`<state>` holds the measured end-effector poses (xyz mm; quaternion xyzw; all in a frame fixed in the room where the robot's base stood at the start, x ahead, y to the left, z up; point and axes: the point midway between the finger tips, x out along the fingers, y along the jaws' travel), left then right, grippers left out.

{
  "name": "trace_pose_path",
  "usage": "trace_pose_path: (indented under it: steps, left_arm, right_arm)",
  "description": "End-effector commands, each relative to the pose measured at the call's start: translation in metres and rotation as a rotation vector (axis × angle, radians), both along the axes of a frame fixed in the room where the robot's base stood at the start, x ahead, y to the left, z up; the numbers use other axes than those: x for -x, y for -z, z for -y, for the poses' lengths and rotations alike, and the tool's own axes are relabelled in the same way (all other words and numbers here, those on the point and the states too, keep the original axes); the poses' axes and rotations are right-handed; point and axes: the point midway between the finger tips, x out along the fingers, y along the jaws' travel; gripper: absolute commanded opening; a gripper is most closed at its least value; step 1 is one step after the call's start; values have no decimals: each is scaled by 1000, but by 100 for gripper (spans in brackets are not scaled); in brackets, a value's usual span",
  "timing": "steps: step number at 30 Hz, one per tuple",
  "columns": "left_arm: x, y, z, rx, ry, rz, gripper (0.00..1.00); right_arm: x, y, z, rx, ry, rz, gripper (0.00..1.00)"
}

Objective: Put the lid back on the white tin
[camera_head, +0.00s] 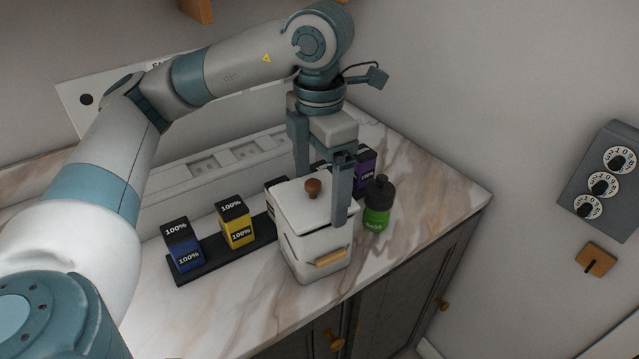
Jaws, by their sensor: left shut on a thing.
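The white tin (318,262) stands on the marble counter, upright, with a tan handle or label on its front. Its white square lid (290,207) with a round brown knob lies over the tin's top. From this angle I cannot tell whether the lid is fully seated or slightly above the rim. My left gripper (322,201) points down over the tin and is shut on the lid, one finger at the far side and one at the right side. The far fingertip is hidden behind the lid. My right gripper is not in view.
A green bottle with a dark cap (378,204) stands close at the tin's right, by a purple box (367,168). Blue (183,245) and yellow (236,223) boxes stand on a black tray (212,261) to the left. The counter's front (235,318) is clear.

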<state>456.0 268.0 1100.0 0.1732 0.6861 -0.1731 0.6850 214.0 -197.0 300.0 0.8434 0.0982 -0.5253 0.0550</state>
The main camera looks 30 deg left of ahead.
Motion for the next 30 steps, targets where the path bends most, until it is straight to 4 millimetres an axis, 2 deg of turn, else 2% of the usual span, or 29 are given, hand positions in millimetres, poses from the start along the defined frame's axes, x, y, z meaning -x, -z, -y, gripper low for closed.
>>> trace_pose_path:
  steps: [28, 29, 30]
  left_arm:
    - [0, 1, 0, 0, 0, 0, 67]
    - [0, 2, 0, 0, 0, 0, 95]
    - [0, 2, 0, 0, 0, 0, 100]
  right_arm:
    - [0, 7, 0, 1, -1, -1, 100]
    - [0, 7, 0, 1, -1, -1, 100]
    - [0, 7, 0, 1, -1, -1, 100]
